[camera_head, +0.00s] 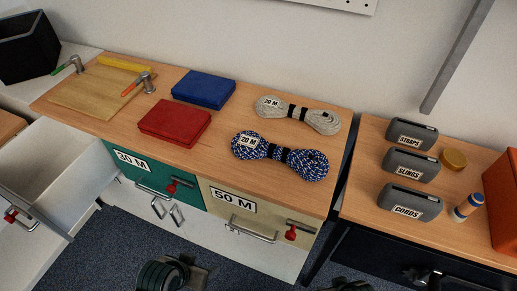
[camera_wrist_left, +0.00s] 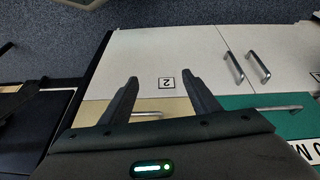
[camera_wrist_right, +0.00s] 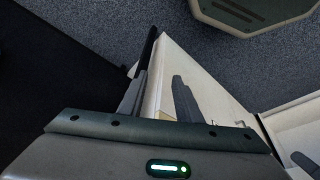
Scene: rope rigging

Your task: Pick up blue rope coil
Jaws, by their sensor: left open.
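The blue rope coil (camera_head: 306,163) is blue with white flecks. It lies at the front right of the wooden counter (camera_head: 205,150), tied with a black band and bearing a white "20 M" label. My left gripper (camera_head: 172,274) is at the bottom of the head view, low in front of the drawers and well apart from the coil. In the left wrist view its fingers (camera_wrist_left: 160,82) are spread and empty, facing the cabinet front. My right gripper's fingers (camera_wrist_right: 161,76) stand apart with nothing between them. Neither wrist view shows the coil.
A pale rope coil (camera_head: 317,121) lies just behind the blue one. Red (camera_head: 174,122) and blue (camera_head: 204,88) folded items lie left. A drawer (camera_head: 55,165) stands open at far left. Grey cases (camera_head: 410,202) stand on the right table, across a gap.

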